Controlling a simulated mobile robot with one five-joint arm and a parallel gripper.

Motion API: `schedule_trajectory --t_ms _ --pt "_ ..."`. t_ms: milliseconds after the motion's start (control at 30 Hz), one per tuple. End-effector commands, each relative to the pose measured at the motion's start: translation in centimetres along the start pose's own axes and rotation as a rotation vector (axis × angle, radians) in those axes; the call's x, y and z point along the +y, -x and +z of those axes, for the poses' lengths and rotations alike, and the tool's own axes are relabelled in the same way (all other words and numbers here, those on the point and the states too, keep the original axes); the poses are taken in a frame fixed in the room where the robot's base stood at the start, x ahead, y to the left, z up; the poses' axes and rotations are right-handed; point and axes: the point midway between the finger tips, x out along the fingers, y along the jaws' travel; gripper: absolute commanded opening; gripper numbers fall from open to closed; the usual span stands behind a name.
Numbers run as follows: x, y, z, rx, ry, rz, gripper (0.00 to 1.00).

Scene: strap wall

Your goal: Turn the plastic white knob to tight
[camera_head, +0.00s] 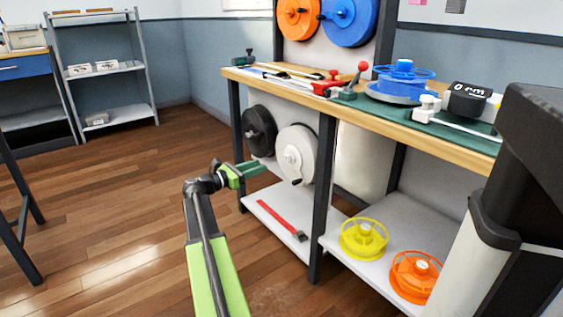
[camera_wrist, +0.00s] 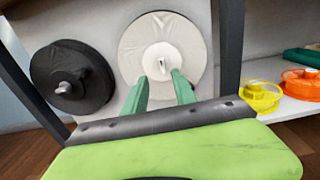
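The white plastic knob (camera_wrist: 162,60) is the round hub at the middle of a large white disc (camera_wrist: 137,38) on the panel under the bench. A small dark mark shows on its face. In the head view the knob (camera_head: 292,157) faces left, on the white disc (camera_head: 304,138). My gripper (camera_wrist: 160,75) is open, with its two green fingers pointing at the knob. The fingertips overlap its lower left and lower right edges in the wrist view; I cannot tell whether they touch it. In the head view my gripper (camera_head: 264,167) is just left of the disc.
A black disc (camera_head: 259,131) is mounted left of the white one. A red strap (camera_head: 276,217) lies on the lower shelf. Yellow (camera_head: 363,238) and orange (camera_head: 415,272) spools sit on the right shelf. A dark bench leg (camera_head: 323,200) stands right of the disc.

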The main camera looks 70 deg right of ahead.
Motion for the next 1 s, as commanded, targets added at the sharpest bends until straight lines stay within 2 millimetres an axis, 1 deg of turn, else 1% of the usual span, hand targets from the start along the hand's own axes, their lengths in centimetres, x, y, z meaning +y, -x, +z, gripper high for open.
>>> schedule_trajectory --t_ms 33,300,400,500,633,900,1000 --pt "0.0 -1.4 0.0 0.0 0.0 -0.004 0.33" --pt "0.1 -8.2 -0.1 0.001 -0.001 -0.003 0.33" --pt "0.1 -10.1 -0.1 0.001 -0.001 -0.002 0.33" --pt "0.1 -11.4 -0.1 0.001 -0.001 -0.002 0.33" --pt "0.0 -12.3 -0.1 0.001 -0.001 -0.001 0.33" --pt "-0.1 -12.4 -0.1 0.001 -0.001 -0.001 0.33" --pt "-0.1 -12.4 -0.1 0.001 -0.001 -0.001 0.2"
